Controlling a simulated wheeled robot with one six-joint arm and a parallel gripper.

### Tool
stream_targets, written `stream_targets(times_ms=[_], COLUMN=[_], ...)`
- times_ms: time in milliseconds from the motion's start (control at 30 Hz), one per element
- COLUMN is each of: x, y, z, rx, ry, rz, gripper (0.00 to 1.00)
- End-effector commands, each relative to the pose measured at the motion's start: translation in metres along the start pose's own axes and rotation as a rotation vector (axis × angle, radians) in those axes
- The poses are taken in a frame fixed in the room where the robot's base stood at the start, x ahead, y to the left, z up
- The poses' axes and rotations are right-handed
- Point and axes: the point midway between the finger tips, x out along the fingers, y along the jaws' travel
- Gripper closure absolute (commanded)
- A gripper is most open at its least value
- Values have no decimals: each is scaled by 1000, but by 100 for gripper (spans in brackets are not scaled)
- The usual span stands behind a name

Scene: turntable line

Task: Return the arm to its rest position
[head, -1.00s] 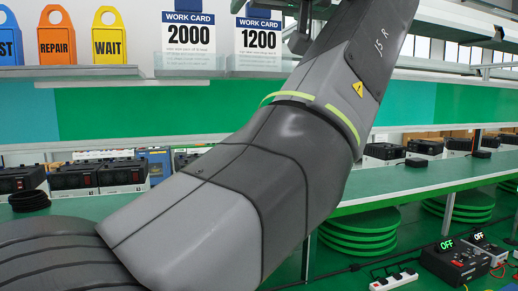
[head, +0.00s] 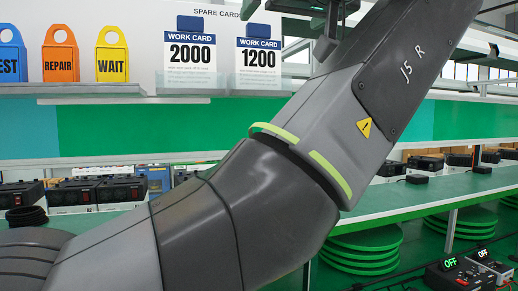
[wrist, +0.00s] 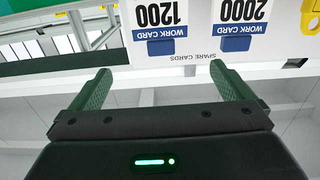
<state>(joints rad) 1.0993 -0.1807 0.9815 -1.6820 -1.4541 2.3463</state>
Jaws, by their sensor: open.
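My gripper (wrist: 160,92) shows in the wrist view with its two green fingers wide apart and nothing between them. The wrist view is upside down and looks toward the work cards. In the head view my arm crosses the middle of the picture, rising from lower left to upper right; the fingertips are not clearly visible there. A 2000 work card (head: 190,53) and a 1200 work card (head: 258,65) stand on the shelf left of my upper arm. They also show beyond the fingers in the wrist view, the 2000 card (wrist: 240,20) and the 1200 card (wrist: 160,20).
Blue, orange REPAIR (head: 60,57) and yellow WAIT (head: 112,57) tags stand on the upper shelf (head: 90,89). Black devices (head: 75,192) line the bench at left. Green discs (head: 362,248) are stacked below the right bench. A power supply (head: 455,272) reads OFF at lower right.

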Motion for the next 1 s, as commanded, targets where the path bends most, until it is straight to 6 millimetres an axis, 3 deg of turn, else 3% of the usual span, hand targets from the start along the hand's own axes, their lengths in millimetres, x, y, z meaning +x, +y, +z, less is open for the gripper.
stream_targets(times_ms=[1000], x=[81], y=[-1], z=[0], rx=[2], ry=[-2], rz=[-7], gripper=[0])
